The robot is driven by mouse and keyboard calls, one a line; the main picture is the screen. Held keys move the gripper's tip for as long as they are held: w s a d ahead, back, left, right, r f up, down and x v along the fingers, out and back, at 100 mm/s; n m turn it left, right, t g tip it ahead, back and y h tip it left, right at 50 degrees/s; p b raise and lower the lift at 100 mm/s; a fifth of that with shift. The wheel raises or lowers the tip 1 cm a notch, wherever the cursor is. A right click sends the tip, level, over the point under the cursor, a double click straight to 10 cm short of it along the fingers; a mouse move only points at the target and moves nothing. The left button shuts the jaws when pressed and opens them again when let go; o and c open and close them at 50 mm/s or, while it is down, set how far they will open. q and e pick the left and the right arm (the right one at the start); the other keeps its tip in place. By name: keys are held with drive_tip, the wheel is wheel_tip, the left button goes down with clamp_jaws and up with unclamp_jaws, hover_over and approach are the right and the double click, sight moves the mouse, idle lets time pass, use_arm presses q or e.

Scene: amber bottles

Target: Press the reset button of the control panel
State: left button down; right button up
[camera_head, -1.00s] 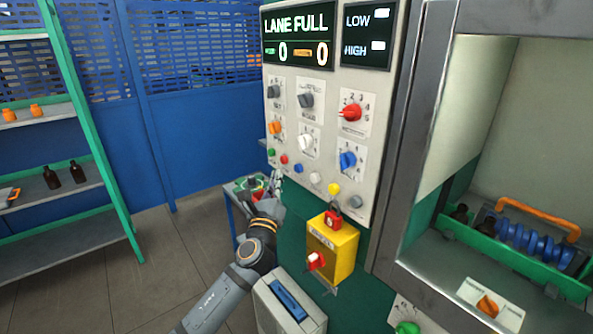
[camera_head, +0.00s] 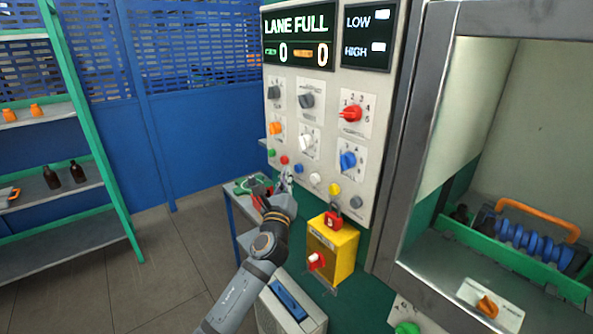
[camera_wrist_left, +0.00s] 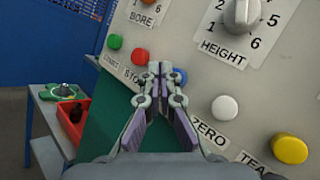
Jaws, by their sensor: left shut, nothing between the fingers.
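The control panel (camera_head: 321,131) has a bottom row of buttons: green (camera_head: 271,152), red (camera_head: 284,160), blue (camera_head: 298,168), white (camera_head: 315,178), yellow (camera_head: 334,188) and grey (camera_head: 355,202). No reset label is readable; the text under the blue button is hidden by my fingers. My left gripper (camera_head: 286,173) is shut and empty at the panel's lower left. In the left wrist view its fingertips (camera_wrist_left: 160,70) lie between the red button (camera_wrist_left: 140,57) and the blue button (camera_wrist_left: 180,76), overlapping the blue one's left edge. Contact cannot be told. My right gripper is not in view.
A yellow box (camera_head: 345,255) with a red knob and padlock is below the panel. A low table (camera_head: 232,193) with a red bin (camera_wrist_left: 76,122) stands behind the gripper. The metal-framed opening (camera_head: 420,150) is at right. Knobs sit above the buttons.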

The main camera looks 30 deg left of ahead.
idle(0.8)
use_arm(q)
drive_tip(key=shift+w+d, duration=0.2)
drive_tip(key=shift+w, duration=0.2)
drive_tip(key=shift+w+d, duration=0.15)
drive_tip(key=shift+w, duration=0.25)
idle(0.7)
drive_tip(key=shift+s+a, duration=0.35)
drive_tip(key=shift+s, duration=0.45)
drive_tip(key=shift+s+a, duration=0.3)
drive_tip(key=shift+s, duration=0.45)
drive_tip(key=shift+s+a, duration=0.35)
drive_tip(key=shift+s, duration=0.45)
drive_tip(key=shift+s+a, duration=0.3)
drive_tip(key=shift+s, duration=0.45)
